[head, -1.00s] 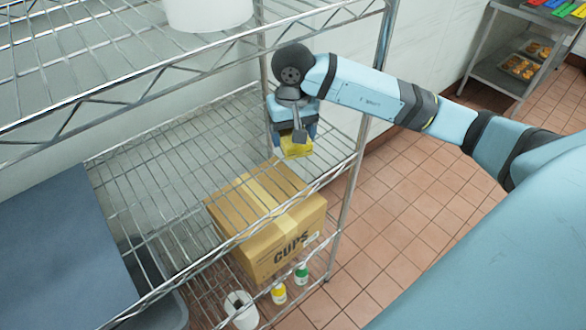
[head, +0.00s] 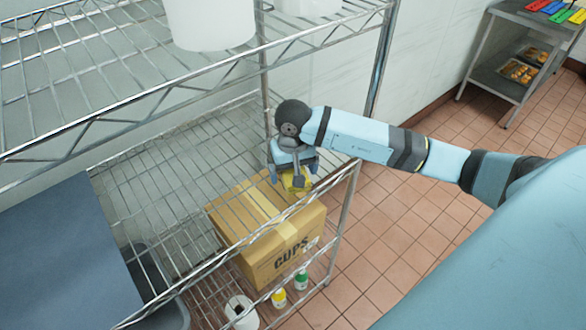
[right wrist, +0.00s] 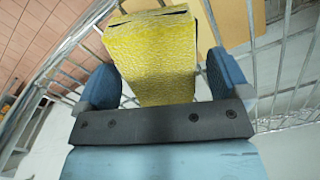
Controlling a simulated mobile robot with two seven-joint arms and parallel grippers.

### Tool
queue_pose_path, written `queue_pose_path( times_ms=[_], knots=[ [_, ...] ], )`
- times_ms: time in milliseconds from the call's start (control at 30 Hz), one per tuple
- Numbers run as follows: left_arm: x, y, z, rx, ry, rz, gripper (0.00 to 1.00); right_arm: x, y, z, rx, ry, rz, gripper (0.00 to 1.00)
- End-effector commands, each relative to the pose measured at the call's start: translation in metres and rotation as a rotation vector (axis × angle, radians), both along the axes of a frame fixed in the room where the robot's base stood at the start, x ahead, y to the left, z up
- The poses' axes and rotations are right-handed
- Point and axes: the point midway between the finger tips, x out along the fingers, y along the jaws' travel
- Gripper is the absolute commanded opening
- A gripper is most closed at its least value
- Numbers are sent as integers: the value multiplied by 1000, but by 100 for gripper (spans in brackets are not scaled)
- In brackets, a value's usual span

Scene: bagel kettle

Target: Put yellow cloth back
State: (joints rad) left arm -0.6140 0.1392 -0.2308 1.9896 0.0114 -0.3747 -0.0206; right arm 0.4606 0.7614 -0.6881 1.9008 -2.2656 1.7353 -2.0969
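The yellow cloth (head: 297,181) is a textured yellow block in the head view, low at the middle wire shelf's right end, partly hidden by my right gripper. It also shows in the right wrist view (right wrist: 160,60), between the two blue fingers. My right gripper (head: 293,172) points down over it. In the right wrist view, my right gripper (right wrist: 165,82) is open, with a narrow gap between each finger and the cloth. The cloth appears to be at the wire shelf (head: 180,165), but I cannot tell full contact. My left gripper is out of view.
A cardboard CUPS box (head: 255,240) is below the wires, with small bottles (head: 279,298) and a white roll (head: 240,308) nearby. The upper shelf (head: 110,60) holds white containers (head: 210,22). A shelf post (head: 383,55) stands close to my right arm.

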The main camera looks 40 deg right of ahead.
Motion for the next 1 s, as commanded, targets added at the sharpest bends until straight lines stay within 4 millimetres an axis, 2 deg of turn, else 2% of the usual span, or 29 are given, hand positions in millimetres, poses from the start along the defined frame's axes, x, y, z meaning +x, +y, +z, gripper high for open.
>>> queue_pose_path(
  times_ms=[367, 467, 800, 1000],
  knots=[
    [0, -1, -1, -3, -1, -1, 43, 1, 0, 6, 0, -3, 1, 97],
    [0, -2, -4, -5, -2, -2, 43, 2, -1, 19, -1, -6, 0, 97],
    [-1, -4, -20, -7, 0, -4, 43, 1, 0, 90, -1, -5, 1, 97],
    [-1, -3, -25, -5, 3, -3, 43, 0, 0, 115, 0, -2, 1, 97]
  ],
)
